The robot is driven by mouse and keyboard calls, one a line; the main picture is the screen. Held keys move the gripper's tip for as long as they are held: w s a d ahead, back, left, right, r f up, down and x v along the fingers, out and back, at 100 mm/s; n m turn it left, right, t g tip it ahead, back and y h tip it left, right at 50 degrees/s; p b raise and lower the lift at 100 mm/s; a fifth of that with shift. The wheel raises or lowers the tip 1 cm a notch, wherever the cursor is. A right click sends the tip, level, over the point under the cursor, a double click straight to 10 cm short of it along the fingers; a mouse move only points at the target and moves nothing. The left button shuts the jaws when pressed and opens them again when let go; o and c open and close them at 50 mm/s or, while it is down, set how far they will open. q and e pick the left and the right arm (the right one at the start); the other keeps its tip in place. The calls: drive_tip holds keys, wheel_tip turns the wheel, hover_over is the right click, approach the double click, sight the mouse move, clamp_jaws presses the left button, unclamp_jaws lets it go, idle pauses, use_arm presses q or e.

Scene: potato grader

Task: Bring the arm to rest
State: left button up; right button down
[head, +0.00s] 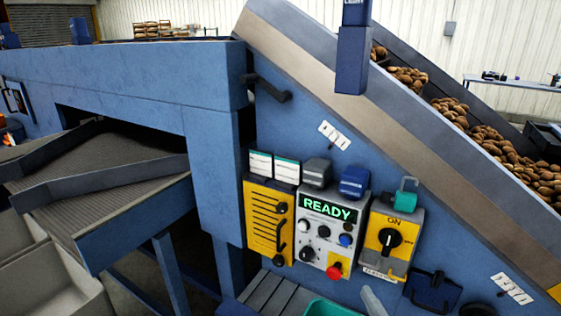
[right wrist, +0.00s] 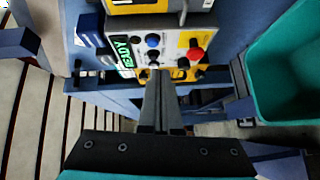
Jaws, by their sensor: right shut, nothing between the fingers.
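My right gripper (right wrist: 160,78) shows in the right wrist view with its two dark fingers pressed together and nothing between them. The fingers point at the lower part of the control box (right wrist: 165,35), and I cannot tell the exact gap. They touch nothing that I can see. In the head view the control box (head: 325,232) has a lit green READY display (head: 327,208), knobs and a red button (head: 334,271). Little of my right arm can be made out in the head view. My left gripper is not in view.
A yellow ON switch box (head: 392,243) and a yellow louvred panel (head: 268,222) flank the control box. A teal crate (right wrist: 262,75) stands right of my gripper in the wrist view, with slats (right wrist: 35,120) at the left. A potato conveyor (head: 375,125) slopes above.

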drive_tip(key=s+a+f+m+g+h, duration=0.15)
drive_tip(key=s+f+m+g, duration=0.25)
drive_tip(key=s+m+g, duration=0.5)
drive_tip(key=s+a+f+m+g, duration=0.35)
drive_tip(key=s+m, duration=0.35)
drive_tip(key=s, duration=0.5)
wheel_tip(320, 180, down, 23)
drive_tip(key=s+d+g+b, duration=0.1)
drive_tip(key=g+b, duration=0.1)
drive_tip(key=s+d+f+g, duration=0.1)
drive_tip(key=s+d+f, duration=0.1)
drive_tip(key=s+f, duration=1.4)
drive_tip(key=shift+d+f+b, duration=0.15)
drive_tip(key=shift+d+b, duration=0.25)
drive_tip(key=shift+b, duration=0.05)
